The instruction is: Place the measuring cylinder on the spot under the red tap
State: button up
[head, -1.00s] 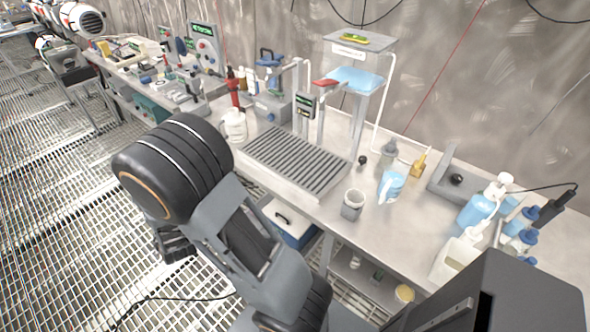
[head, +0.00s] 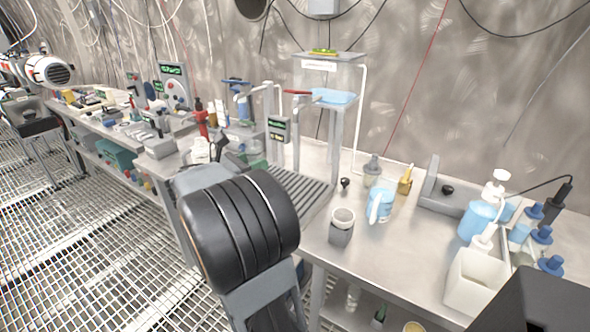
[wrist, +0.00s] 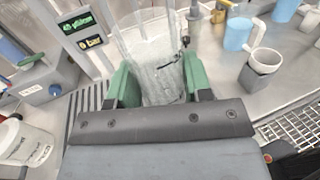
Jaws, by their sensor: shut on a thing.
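My gripper (wrist: 158,82) has green fingers shut on a clear measuring cylinder (wrist: 152,48) in the wrist view. The cylinder is transparent, and its lower end is hidden by the gripper. In the head view, my arm hides most of the gripper, near the left side of the slatted drain tray (head: 310,198). The red tap (head: 297,92) is on a grey post behind the tray, beside a raised tank of blue liquid (head: 332,96). The spot under the tap is hidden by my arm and the display post. I cannot tell whether the cylinder touches the tray.
A green-lit display (head: 278,131) stands at the tray's back; it also shows in the wrist view (wrist: 84,30). A white jug (head: 200,150) stands to the left.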

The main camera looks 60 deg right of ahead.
jog(key=f+b+x, duration=0.1)
jog(key=x, duration=1.3)
jog(key=shift+f, duration=0.25)
jog(key=shift+w, duration=0.1)
